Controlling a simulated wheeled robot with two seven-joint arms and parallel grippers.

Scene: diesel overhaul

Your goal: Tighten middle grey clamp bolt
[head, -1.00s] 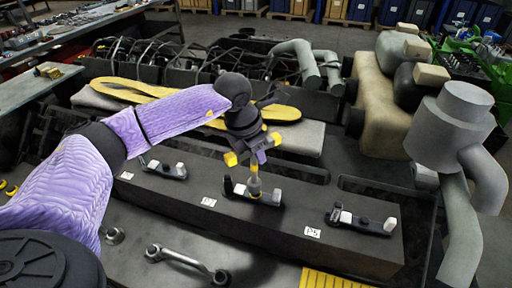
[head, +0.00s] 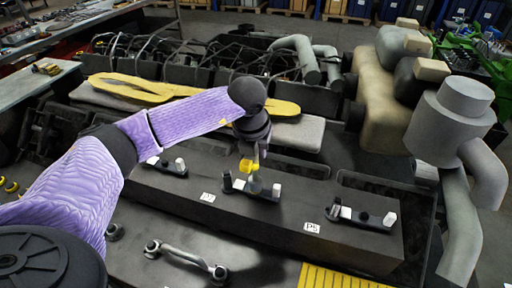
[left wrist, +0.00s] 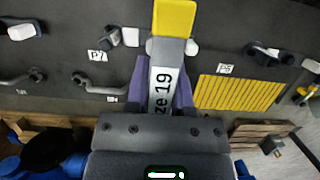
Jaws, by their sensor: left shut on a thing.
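My left gripper (head: 254,160) is shut on a grey wrench-like tool with a yellow end. In the left wrist view, the tool (left wrist: 163,75) points away between purple fingers (left wrist: 138,85) and reads "ze 19". In the head view, the tool stands over the middle clamp (head: 238,187), on a dark block. A grey piece below the gripper, apparently the middle bolt (head: 256,186), is partly covered; I cannot tell whether the tool touches it. The clamp has a dark post and a white end (head: 277,190). My right gripper is not in view.
Similar clamps stand left (head: 169,167) and right (head: 362,218) on the same dark block (head: 180,195). A yellow ribbed plate (head: 335,277) is at the front edge. Large grey pipes (head: 455,130) rise at the right.

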